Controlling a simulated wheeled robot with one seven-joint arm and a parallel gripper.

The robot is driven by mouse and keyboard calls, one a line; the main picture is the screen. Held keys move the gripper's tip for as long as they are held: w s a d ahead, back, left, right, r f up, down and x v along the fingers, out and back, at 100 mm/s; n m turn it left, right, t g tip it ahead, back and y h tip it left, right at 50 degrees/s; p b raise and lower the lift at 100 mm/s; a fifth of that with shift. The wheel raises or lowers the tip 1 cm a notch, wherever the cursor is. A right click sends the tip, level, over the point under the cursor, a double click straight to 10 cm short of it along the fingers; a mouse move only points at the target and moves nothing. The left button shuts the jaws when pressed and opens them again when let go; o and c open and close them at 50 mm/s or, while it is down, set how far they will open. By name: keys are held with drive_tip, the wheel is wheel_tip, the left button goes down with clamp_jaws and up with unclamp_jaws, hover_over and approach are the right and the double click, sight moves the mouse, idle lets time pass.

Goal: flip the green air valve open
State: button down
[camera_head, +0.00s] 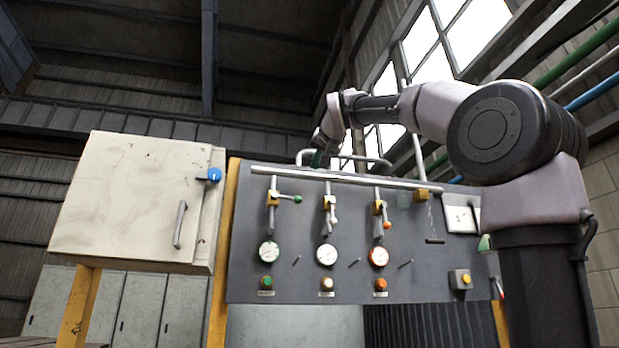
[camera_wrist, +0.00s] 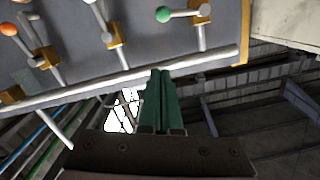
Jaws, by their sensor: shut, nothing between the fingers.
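The green air valve (camera_head: 273,196) is the left one of three on the grey panel. Its lever lies roughly level, with the green knob (camera_head: 298,199) out to the right. In the wrist view, where the panel appears upside down, the valve body (camera_wrist: 202,14) and green knob (camera_wrist: 163,14) show at the top. My gripper (camera_head: 317,160) is above the panel's top rail, up and right of the green valve. In the wrist view its green fingers (camera_wrist: 160,73) are together and empty, apart from the knob, their tips near the rail.
A white-knobbed valve (camera_head: 331,205) and an orange-knobbed valve (camera_head: 381,210) hang to the right, levers pointing down. The pale rail (camera_head: 345,178) runs along the panel top. Gauges and buttons sit below. A cream cabinet (camera_head: 135,200) with a blue knob stands at left.

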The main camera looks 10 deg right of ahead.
sight(287, 198)
drive_tip(key=w+a+f, duration=0.1)
drive_tip(key=w+f, duration=0.3)
drive_tip(key=w, duration=0.6)
drive_tip(key=shift+a+f, duration=0.15)
drive_tip(key=shift+a, duration=0.1)
drive_tip(key=shift+d, duration=0.1)
drive_tip(key=shift+f+m, duration=0.25)
drive_tip(key=shift+m, duration=0.15)
